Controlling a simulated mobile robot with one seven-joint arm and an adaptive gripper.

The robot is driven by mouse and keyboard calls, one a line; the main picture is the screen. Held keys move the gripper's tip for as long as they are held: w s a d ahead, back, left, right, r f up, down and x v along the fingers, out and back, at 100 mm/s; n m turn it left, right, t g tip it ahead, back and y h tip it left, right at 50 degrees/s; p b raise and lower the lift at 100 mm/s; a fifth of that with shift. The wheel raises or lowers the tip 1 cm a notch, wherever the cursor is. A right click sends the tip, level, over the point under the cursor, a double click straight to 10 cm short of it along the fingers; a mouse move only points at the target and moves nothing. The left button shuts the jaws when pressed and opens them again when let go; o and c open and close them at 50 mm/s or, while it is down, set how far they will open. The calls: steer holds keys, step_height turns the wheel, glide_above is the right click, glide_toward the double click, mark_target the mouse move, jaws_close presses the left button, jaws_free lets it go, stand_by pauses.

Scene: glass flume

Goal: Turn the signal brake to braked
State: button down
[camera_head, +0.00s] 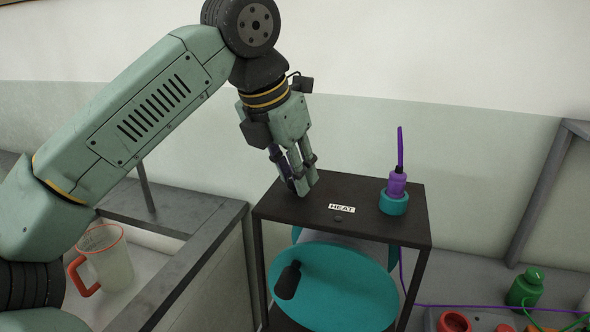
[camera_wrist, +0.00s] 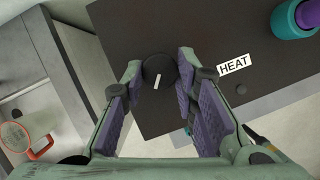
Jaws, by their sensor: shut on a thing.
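A dark round knob (camera_wrist: 160,69) with a short white line on it stands on the dark top (camera_head: 281,211) of a stand. In the wrist view the white line runs nearly up and down, tilted slightly right. My gripper (camera_head: 303,190) points down at the left part of this top. In the wrist view my gripper (camera_wrist: 159,72) has one fingertip on each side of the knob and is shut on it. In the head view my fingers hide the knob. No brake marking is readable. A white label (camera_head: 341,208) reading HEAT lies to the right.
A purple tool (camera_head: 397,184) stands in a teal holder (camera_head: 393,203) at the right of the top. A teal disc (camera_head: 335,290) with a black handle (camera_head: 287,281) is below. A clear jug (camera_head: 105,262) stands left. Green and red items lie lower right.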

steer(key=m+g, duration=0.1)
steer(key=m, duration=0.1)
steer(key=m+h, duration=0.1)
steer(key=m, duration=0.2)
steer(key=shift+w+a+m+g, duration=0.2)
steer(key=shift+m+g, duration=0.1)
steer(key=shift+g, duration=0.1)
steer(key=m+g, duration=0.1)
steer(key=m, duration=0.1)
steer(key=m+g, duration=0.1)
steer(key=m, duration=0.1)
steer(key=shift+w+m+h, duration=0.15)
steer(key=shift+m+h, duration=0.15)
steer(key=shift+m, duration=0.1)
steer(key=c, duration=1.3)
jaws_free()
steer(key=shift+r, duration=0.1)
steer(key=v, duration=0.7)
steer(key=shift+r, duration=0.2)
